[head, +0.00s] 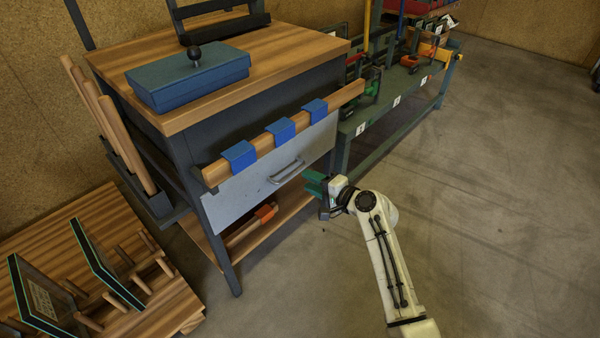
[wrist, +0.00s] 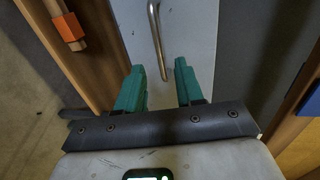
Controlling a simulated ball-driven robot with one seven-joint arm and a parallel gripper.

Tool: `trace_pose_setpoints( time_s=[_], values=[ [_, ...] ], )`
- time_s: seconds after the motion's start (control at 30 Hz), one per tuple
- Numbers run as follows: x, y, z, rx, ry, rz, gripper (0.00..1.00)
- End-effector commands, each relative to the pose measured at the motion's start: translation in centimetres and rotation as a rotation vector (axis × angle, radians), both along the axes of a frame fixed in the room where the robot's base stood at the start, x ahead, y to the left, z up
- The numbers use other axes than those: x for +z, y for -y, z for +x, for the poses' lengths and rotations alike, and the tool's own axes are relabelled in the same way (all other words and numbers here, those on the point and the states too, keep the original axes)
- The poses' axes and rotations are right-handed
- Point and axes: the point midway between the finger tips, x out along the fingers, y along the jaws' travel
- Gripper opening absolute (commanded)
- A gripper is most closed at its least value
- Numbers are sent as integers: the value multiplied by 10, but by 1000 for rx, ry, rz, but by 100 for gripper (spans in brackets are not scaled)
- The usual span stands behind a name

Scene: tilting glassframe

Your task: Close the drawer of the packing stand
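The packing stand (head: 300,56) has a wooden top and a dark frame. Its drawer has a light grey front (head: 240,193) with a curved metal handle (head: 287,171). I cannot tell how far the drawer stands out from the frame. My gripper (head: 316,184) is at the right end of the drawer front, at about its lower edge. Whether the fingertips touch the front is unclear.
A wooden rail (head: 345,94) on blue brackets runs above the drawer front. A blue lidded box (head: 205,88) sits on the top. An orange item (head: 265,213) is on the lower shelf. A wooden rack (head: 165,308) stands left, a green bench (head: 390,115) behind right. The right floor is clear.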

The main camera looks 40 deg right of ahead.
Motion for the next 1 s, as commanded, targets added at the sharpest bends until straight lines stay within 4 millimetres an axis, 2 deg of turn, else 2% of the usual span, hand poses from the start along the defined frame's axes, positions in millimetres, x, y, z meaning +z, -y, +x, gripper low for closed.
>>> trace_pose_setpoints(
  time_s=[0.1, 0.3, 0.97, 1.0],
  values=[
    [6, 0, -19, 0, 0, 0, 37],
    [8, 0, -34, 2, 0, 0, 37],
    [7, 1, -35, 2, 0, -1, 37],
    [5, -4, -36, 13, -10, -11, 37]
  ],
)
